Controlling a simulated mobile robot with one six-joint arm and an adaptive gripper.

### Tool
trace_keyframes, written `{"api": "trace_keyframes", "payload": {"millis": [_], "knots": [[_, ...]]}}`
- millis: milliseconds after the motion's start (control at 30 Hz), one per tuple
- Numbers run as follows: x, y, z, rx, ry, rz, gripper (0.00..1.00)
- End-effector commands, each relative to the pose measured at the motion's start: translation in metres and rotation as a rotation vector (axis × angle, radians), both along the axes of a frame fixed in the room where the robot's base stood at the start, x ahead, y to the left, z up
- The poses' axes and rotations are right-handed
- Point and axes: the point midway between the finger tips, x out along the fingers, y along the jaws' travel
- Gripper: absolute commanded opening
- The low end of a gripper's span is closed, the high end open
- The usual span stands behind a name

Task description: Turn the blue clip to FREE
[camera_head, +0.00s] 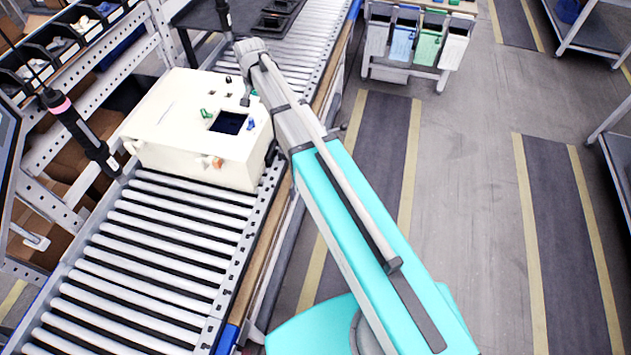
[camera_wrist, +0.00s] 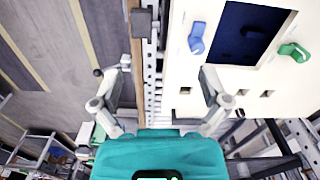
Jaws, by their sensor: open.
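A blue clip (camera_wrist: 197,38) sits on the white face of a box, beside a dark square opening, in the wrist view. Its long side runs roughly up and down the picture. In the head view the blue clip (camera_head: 251,124) is a small spot right of the opening on the cream box (camera_head: 165,150). My gripper (camera_wrist: 168,72) is open and empty; its right finger is just below the blue clip in the wrist view, apart from it as far as I can tell. Any FREE marking is too small to read.
A green clip (camera_wrist: 294,52) is on the other side of the opening (camera_wrist: 247,32). The box stands on a roller conveyor (camera_head: 150,260). A hanging screwdriver (camera_head: 80,130) is left of the box. Black trays (camera_head: 275,18) lie behind it. The near rollers are clear.

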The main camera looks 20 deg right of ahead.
Motion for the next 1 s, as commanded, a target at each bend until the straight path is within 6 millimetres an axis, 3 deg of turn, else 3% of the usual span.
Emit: {"api": "trace_keyframes", "payload": {"millis": [1000], "knots": [[-0.105,-0.069,-0.078,0.000,0.000,0.192,0.95]]}}
